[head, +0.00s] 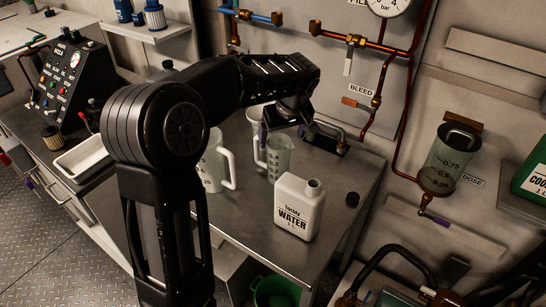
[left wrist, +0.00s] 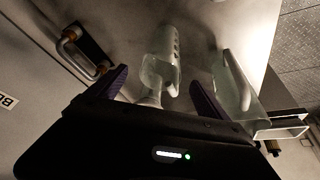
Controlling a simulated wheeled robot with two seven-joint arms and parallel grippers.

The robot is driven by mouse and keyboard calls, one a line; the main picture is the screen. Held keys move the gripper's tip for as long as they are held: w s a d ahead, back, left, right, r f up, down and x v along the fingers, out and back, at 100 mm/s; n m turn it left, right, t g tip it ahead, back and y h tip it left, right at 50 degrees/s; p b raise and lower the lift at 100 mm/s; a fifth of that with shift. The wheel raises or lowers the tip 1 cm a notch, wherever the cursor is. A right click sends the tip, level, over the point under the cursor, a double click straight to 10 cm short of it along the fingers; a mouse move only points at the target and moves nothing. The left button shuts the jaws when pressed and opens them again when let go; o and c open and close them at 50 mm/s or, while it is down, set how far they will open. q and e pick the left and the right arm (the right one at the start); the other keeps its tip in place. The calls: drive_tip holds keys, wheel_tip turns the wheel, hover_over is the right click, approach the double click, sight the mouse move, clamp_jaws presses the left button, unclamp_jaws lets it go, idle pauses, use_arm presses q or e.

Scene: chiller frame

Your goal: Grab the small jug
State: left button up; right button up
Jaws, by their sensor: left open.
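The small jug (head: 279,158) is translucent with dark scale marks and stands upright on the steel bench, its handle on the left side. My left gripper (head: 283,132) is open just above it, pointing down. In the left wrist view the small jug (left wrist: 160,72) shows between the two purple-padded fingers (left wrist: 163,92); the gripper body hides its near part, and I cannot tell whether a finger touches it. A larger jug (head: 213,168) stands to the left, partly behind my arm; it also shows in the left wrist view (left wrist: 240,92). My right gripper is not in view.
A white water bottle (head: 298,207) stands in front of the small jug, with a black cap (head: 352,199) to its right. A white tray (head: 83,158) lies at left. Copper pipes (head: 383,85) run along the back wall.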

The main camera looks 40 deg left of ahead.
sight(278, 148)
use_arm(q)
drive_tip(key=shift+x, duration=1.15)
drive_tip(key=shift+w+a+f+p, duration=0.1)
drive_tip(key=shift+a+f+p, duration=0.1)
drive_tip(key=shift+f+p, duration=0.35)
drive_tip(key=p+x, duration=0.1)
drive_tip(key=x, duration=0.2)
drive_tip(key=shift+a+f, duration=0.1)
drive_tip(key=shift+f, duration=0.1)
drive_tip(key=shift+w+f, duration=0.1)
drive_tip(key=shift+f, duration=0.2)
drive_tip(key=c, duration=1.5)
